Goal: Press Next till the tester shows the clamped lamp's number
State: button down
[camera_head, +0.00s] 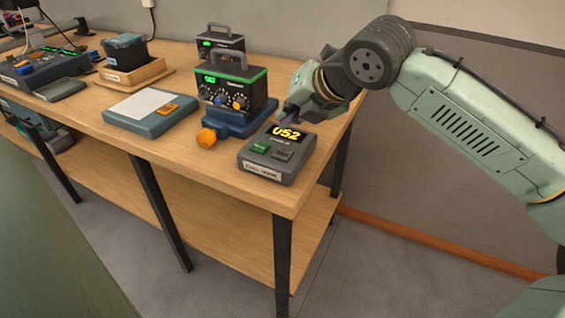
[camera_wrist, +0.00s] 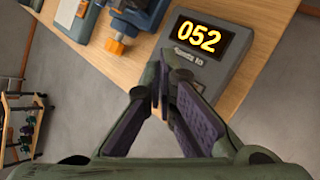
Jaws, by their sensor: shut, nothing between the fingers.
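The tester (camera_head: 270,172) is a dark grey box at the table's front right corner, with a green button (camera_head: 259,147) and a dark grey button (camera_head: 282,155). Its lit display reads 052 in the wrist view (camera_wrist: 200,38). The clamped lamp unit (camera_head: 232,88) has a green stripe and sits in a blue clamp (camera_head: 226,122) with an orange knob (camera_head: 207,138). Its small green digits look like 062, but I cannot be sure. My gripper (camera_head: 289,110) is shut and empty near the tester's display; its fingertips (camera_wrist: 160,92) hide the tester's buttons in the wrist view.
A second similar unit (camera_head: 220,43) stands behind the clamped one. A blue-grey pad with a white sheet (camera_head: 146,104), a wooden tray (camera_head: 133,77) and a fader console (camera_head: 45,68) lie to the left. The table's front edge runs close by the tester.

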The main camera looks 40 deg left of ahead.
aim_at(286, 152)
notch_tip(286, 152, down, 3)
jog(key=shift+f+b, duration=0.1)
jog(key=shift+b, duration=0.75)
jog(key=shift+f+b, duration=0.3)
jog(key=shift+f, duration=0.4)
jog(key=shift+f, duration=0.1)
jog(key=shift+f, duration=0.35)
jog(key=shift+f, duration=0.35)
dwell(0.7)
jog(key=shift+r+p, duration=0.65)
jog(key=shift+r, duration=0.1)
